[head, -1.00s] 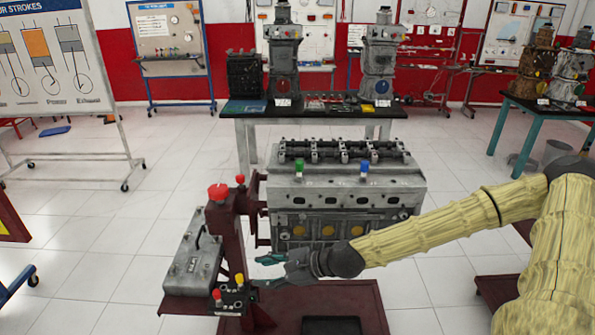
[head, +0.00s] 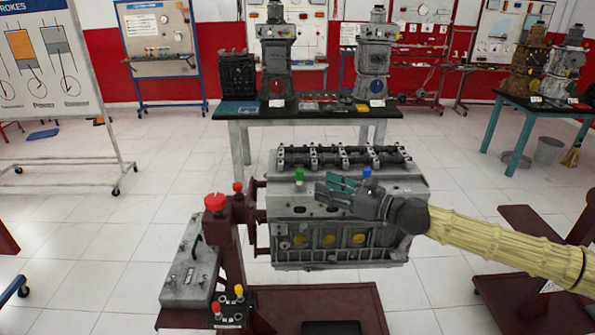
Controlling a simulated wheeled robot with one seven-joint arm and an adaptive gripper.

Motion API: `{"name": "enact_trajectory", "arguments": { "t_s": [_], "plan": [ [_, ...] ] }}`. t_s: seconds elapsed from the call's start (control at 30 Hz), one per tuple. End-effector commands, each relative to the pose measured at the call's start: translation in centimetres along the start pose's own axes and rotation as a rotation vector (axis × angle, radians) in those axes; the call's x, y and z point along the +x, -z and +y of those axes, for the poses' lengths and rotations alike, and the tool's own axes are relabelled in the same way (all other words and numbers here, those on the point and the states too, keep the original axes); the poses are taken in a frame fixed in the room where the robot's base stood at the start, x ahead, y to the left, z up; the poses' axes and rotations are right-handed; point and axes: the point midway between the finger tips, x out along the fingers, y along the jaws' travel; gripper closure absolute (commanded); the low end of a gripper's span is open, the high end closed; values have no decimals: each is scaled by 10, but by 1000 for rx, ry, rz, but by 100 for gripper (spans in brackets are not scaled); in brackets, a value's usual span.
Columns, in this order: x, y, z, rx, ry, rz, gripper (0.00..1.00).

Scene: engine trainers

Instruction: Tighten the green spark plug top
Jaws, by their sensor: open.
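The green spark plug top (head: 299,175) stands on the upper front face of the engine block (head: 402,192), left of centre. The blue spark plug top (head: 367,173) stands to its right, just behind my gripper. My gripper (head: 324,188) reaches in from the right, in front of the block's upper face. Its teal fingers point left toward the green top and lie a little to its right, apart from it in the picture. The gripper is open and empty. The lower part of the blue top is partly hidden by the gripper.
The block hangs on a dark red stand (head: 232,250) with red knobs at left. A grey case (head: 190,268) and a small control box (head: 229,308) sit on the stand's base. A table (head: 300,113) with engine parts stands behind.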

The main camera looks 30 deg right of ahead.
Motion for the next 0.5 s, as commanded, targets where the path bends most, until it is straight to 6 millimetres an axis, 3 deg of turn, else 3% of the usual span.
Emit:
{"name": "enact_trajectory", "arguments": {
  "t_s": [0.2,0.5],
  "plan": [
    [-10,-6,-10,21,21,-19,57],
    [7,-6,-11,20,22,-19,57]
  ]
}}
